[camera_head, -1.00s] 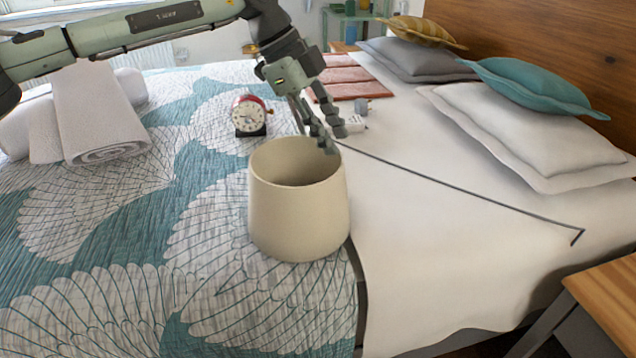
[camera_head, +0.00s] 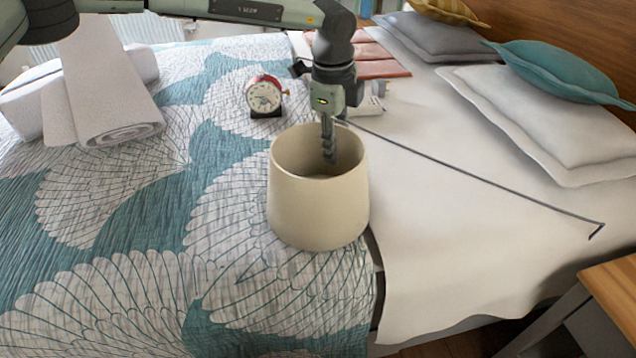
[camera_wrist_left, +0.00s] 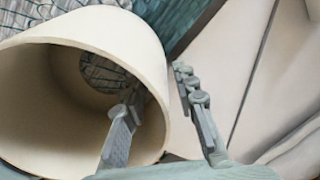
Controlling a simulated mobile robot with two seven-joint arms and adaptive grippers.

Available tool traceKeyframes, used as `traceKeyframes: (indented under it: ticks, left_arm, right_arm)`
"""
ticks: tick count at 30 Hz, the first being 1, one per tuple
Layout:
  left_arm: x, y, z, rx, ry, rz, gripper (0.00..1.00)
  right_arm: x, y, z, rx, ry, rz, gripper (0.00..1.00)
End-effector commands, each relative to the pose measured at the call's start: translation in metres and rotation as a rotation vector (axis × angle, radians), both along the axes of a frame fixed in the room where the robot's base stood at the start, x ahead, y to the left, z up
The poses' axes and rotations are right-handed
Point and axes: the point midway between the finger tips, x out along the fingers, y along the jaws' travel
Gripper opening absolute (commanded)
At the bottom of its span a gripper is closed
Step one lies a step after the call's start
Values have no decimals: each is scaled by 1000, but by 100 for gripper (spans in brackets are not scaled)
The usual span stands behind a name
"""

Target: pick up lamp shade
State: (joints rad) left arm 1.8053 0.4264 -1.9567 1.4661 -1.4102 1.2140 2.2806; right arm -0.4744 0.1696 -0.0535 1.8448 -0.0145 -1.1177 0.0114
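The cream lamp shade (camera_head: 318,212) stands on the bed at the edge of the patterned quilt, its wide opening facing up. My left gripper (camera_head: 331,150) points down at the far side of its rim. In the left wrist view, the shade (camera_wrist_left: 118,32) fills the left half, and the fingers of my left gripper (camera_wrist_left: 157,90) straddle its wall. One finger is inside the opening and the other outside, with a visible gap beside the wall. The gripper is open. My right gripper is not in view.
A red alarm clock (camera_head: 265,97) stands behind the shade. Rolled towels (camera_head: 112,105) lie at the left. A thin dark rod (camera_head: 480,176) crosses the white sheet towards the right. Pillows (camera_head: 540,115) lie by the headboard, and a wooden table (camera_head: 612,290) stands at the lower right.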

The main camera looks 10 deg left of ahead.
Motion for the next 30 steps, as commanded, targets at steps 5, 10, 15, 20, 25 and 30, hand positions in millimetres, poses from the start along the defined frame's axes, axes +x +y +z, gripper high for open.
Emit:
traceKeyframes:
  ticks: [5,10,15,20,25,30]
  left_arm:
    - [2,-1,-12,-1,-1,1,28]
    - [2,-1,-12,-1,-1,1,28]
    - [2,-1,-12,-1,-1,1,10]
    - [2,-1,-12,-1,-1,1,0]
    - [2,-1,-11,-1,-1,1,0]
    - [2,-1,-11,-1,-1,1,0]
  right_arm:
    - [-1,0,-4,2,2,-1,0]
    - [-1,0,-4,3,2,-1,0]
    - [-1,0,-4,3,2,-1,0]
    - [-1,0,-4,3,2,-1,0]
    - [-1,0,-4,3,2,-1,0]
    - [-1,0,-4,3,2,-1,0]
